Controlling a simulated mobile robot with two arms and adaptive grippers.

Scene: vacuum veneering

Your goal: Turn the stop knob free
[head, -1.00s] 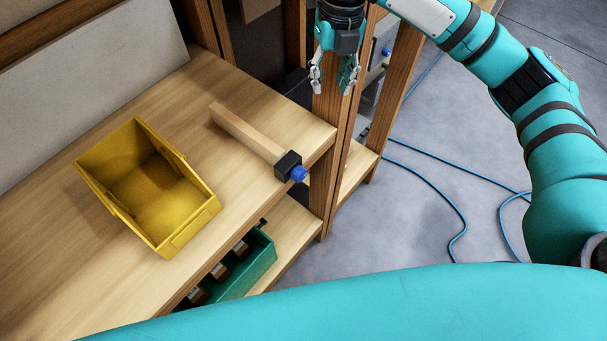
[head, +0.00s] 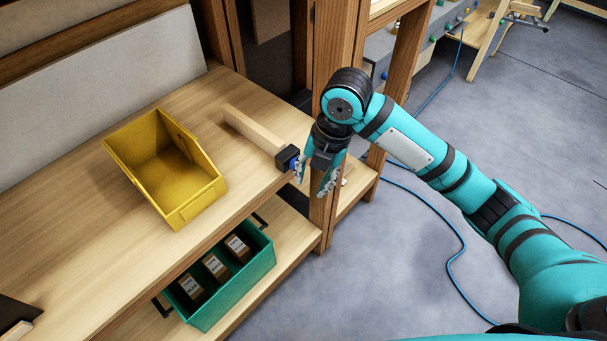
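The stop knob (head: 296,163) is small and blue. It sits on the front end of a black block (head: 286,157) at the end of a wooden bar (head: 254,130) on the workbench. My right gripper (head: 315,184) points down just right of the knob, at the bench's right edge. Its two fingers are apart and nothing shows between them. One finger is close beside the knob and partly covers it; I cannot tell whether they touch. My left gripper is not in view.
A yellow bin (head: 175,205) stands on the workbench (head: 75,205) left of the bar. A green crate (head: 235,290) with several boxed items is on the shelf below. A wooden post (head: 322,215) stands right behind my gripper. Blue hoses (head: 455,250) lie on the floor.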

